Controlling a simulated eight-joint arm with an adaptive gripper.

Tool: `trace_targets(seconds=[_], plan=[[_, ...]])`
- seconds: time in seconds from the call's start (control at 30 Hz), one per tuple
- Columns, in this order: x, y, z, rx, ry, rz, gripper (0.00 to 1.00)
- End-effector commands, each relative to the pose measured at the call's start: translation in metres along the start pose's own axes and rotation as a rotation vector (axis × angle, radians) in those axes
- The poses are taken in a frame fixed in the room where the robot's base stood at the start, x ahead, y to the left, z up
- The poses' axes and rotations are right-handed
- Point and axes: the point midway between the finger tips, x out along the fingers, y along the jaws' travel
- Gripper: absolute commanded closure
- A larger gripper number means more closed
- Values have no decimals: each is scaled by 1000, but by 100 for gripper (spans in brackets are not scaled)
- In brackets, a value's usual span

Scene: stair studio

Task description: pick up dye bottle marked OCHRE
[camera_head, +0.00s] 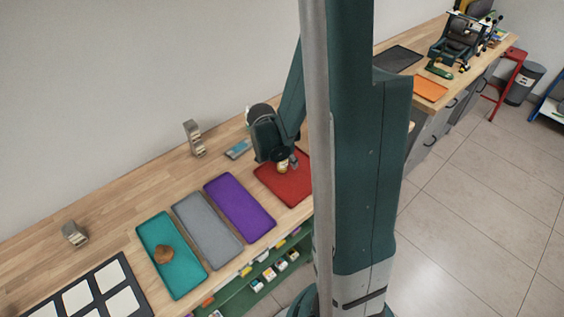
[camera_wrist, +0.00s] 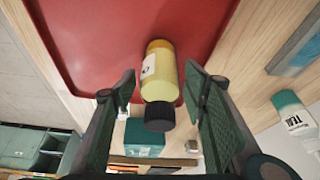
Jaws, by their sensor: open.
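A yellow bottle with a black cap (camera_wrist: 160,70) stands on a red tray. Only the edge of its label shows, with one or two letters, so I cannot read its name. My gripper (camera_wrist: 160,82) is open, with one finger on each side of the bottle and a gap visible on both sides. In the head view my gripper (camera_head: 284,160) is low over the red tray (camera_head: 297,190), with the small yellow bottle (camera_head: 283,168) partly hidden at it.
Purple (camera_head: 239,208), grey (camera_head: 207,229) and teal (camera_head: 178,280) trays lie left of the red one. A brown lump (camera_head: 163,255) sits on the teal tray. A light blue flat item (camera_head: 238,149) lies behind the gripper. My column hides the bench's middle.

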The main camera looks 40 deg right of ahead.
Motion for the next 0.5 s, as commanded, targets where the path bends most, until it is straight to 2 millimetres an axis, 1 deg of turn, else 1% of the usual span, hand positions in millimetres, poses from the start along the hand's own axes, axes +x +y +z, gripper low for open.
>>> trace_targets(seconds=[0.17, 0.27, 0.43, 0.5], plan=[[0, 0, 0, 0, 0, 0, 57], [0, 0, 0, 0, 0, 0, 67], [0, 0, 0, 0, 0, 0, 90], [0, 0, 0, 0, 0, 0, 90]])
